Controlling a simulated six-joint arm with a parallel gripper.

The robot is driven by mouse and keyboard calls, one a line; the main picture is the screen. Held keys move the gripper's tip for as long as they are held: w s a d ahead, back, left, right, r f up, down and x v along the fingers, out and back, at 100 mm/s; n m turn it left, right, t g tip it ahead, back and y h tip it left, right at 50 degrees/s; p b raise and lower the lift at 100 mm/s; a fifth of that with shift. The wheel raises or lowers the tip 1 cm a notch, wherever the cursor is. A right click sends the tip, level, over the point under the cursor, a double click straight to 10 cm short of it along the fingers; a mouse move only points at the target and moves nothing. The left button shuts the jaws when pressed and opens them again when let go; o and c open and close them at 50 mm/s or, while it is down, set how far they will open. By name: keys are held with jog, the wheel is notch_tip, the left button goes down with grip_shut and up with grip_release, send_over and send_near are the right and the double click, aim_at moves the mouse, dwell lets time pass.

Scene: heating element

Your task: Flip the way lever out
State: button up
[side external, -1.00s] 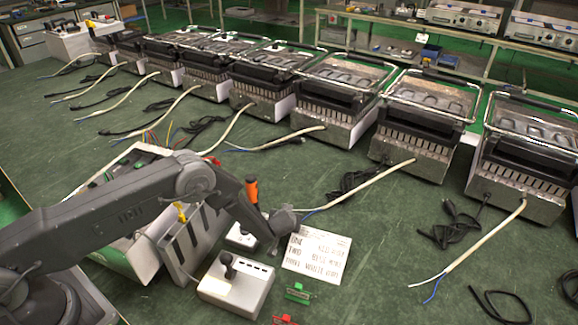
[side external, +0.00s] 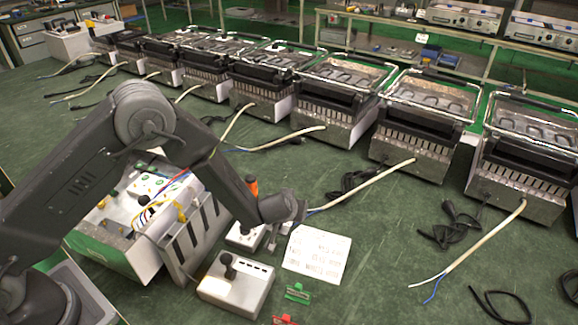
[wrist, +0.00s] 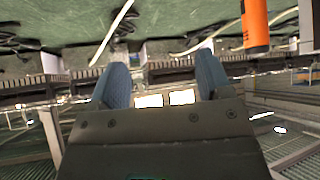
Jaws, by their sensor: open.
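My gripper (wrist: 160,82) is open and empty in the wrist view, its two blue fingers apart. In the side view the hand (side external: 282,208) hangs over the bench, close above a small white box (side external: 240,238). A larger white box (side external: 238,288) in front carries a black knobbed lever (side external: 228,264). I cannot tell which part is the way lever. A small green piece (side external: 298,293) and a red piece (side external: 285,320) lie to its right, apart from the gripper.
An orange handle (side external: 252,185) stands upright behind the hand; it also shows in the wrist view (wrist: 255,25). A printed sheet (side external: 318,256) lies to the right. An open appliance with wires (side external: 140,215) is left. Grills with loose cables line the back.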

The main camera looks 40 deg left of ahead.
notch_tip(320, 180, up, 16)
jog(key=s+d+m+h, duration=0.1)
jog(key=s+h, duration=0.1)
jog(key=h, duration=0.2)
jog(key=shift+d, duration=0.1)
